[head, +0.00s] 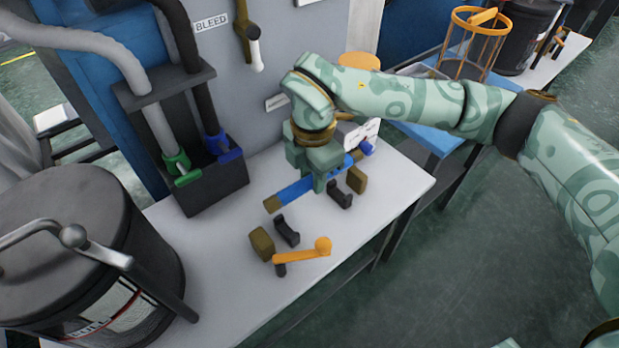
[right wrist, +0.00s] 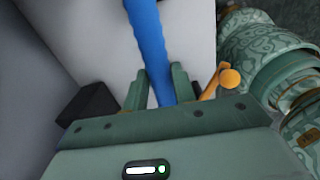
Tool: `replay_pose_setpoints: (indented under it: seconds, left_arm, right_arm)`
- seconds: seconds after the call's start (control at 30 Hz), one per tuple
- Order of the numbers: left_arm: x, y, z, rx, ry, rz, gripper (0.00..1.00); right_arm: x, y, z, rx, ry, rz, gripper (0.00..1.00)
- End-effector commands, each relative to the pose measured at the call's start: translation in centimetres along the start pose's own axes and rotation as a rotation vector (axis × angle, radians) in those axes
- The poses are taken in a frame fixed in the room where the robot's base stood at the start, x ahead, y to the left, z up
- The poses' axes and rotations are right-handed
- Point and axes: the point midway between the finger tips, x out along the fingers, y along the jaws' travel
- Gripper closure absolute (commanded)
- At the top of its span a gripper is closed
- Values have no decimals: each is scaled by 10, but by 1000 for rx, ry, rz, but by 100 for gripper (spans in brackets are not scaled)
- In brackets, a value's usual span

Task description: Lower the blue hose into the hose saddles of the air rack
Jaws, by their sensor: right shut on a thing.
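The blue hose (head: 296,190) is a straight blue length with a brown end at lower left. My right gripper (head: 320,182) points down and is shut on the hose near its middle. In the right wrist view the hose (right wrist: 150,35) runs between the two fingers (right wrist: 160,88). Two dark hose saddles, one nearer (head: 287,232) and one farther (head: 341,195), stand on the white bench top. The hose shows behind and to the left of them, apart from the nearer one. Its height above the bench is hard to tell. The left gripper is not in view.
Olive blocks (head: 262,244) (head: 358,181) stand by the saddles. An orange lever (head: 303,255) lies at the front. A black holder (head: 205,180) with green- and blue-handled hoses stands at left. A dark drum (head: 75,235) stands front left. The bench's front strip is bare.

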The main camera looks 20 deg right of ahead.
Motion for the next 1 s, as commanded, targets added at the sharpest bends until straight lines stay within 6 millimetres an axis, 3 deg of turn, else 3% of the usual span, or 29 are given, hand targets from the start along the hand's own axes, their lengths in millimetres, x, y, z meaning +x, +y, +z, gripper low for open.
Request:
replay_pose_setpoints:
  seconds: [0.3,0.63,1.0]
  left_arm:
    - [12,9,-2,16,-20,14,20]
    - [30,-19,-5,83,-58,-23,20]
    - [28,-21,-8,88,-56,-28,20]
  right_arm:
    - [20,0,1,-43,3,-8,99]
    - [60,0,1,-42,4,-9,99]
    - [89,0,0,-41,2,-4,99]
